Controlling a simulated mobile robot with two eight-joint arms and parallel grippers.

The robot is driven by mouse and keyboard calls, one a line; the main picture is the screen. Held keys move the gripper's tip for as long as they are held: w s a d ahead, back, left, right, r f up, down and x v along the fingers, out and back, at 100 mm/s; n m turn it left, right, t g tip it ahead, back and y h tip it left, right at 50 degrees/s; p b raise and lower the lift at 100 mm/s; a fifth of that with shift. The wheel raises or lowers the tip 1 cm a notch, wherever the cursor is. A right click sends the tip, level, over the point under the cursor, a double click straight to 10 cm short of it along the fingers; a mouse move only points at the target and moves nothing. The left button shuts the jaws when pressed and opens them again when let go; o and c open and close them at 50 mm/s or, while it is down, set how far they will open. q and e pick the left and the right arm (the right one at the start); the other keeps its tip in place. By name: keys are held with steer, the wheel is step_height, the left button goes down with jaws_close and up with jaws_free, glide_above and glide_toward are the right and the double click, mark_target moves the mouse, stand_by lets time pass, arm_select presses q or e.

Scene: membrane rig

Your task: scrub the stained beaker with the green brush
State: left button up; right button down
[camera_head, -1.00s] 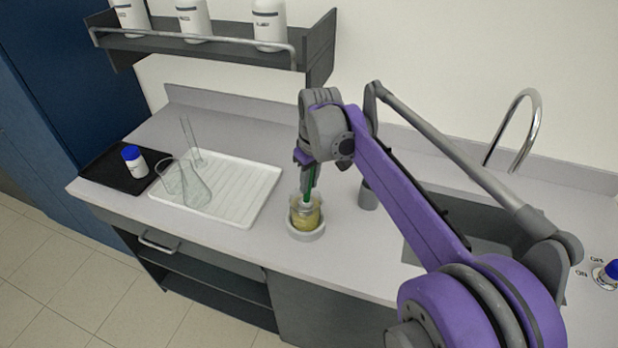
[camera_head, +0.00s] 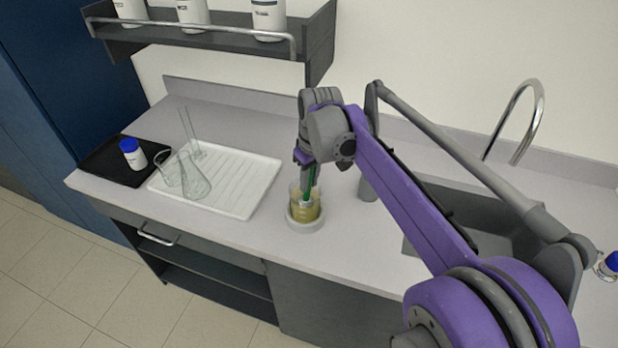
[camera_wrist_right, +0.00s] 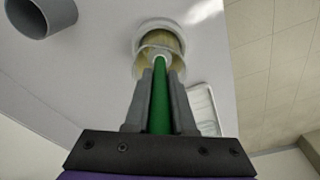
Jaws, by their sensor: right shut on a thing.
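The stained beaker (camera_head: 305,212), glass with a yellowish-brown film, stands upright in a round light-grey holder (camera_head: 305,225) on the counter. It also shows in the right wrist view (camera_wrist_right: 160,42). My right gripper (camera_head: 306,165) is above the beaker and shut on the green brush (camera_head: 308,186). In the right wrist view the green handle (camera_wrist_right: 160,95) runs between the two fingers toward the beaker's mouth. The brush's lower end is inside the beaker, and its head is hard to make out. My left gripper is not in view.
A white drying rack (camera_head: 240,192) with glassware, including a flask (camera_head: 194,182), is left of the beaker. A black tray (camera_head: 103,164) holds a blue-capped bottle (camera_head: 132,154). A grey cup (camera_head: 367,190) stands right of the beaker, before the sink (camera_head: 470,240). A shelf (camera_head: 220,42) hangs above.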

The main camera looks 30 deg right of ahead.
steer(key=shift+w+a, duration=0.1)
steer(key=shift+a, duration=0.05)
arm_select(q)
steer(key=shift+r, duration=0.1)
arm_select(e)
steer(key=shift+w+a, duration=0.25)
steer(key=shift+a, duration=0.2)
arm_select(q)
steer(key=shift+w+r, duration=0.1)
arm_select(e)
steer(key=shift+r, duration=0.1)
steer(key=shift+s+r+p, duration=0.1)
steer(key=shift+r+p, duration=0.4)
steer(key=shift+r, duration=0.2)
steer(key=shift+f+b, duration=0.35)
steer(key=shift+f, duration=0.5)
steer(key=shift+d, duration=0.1)
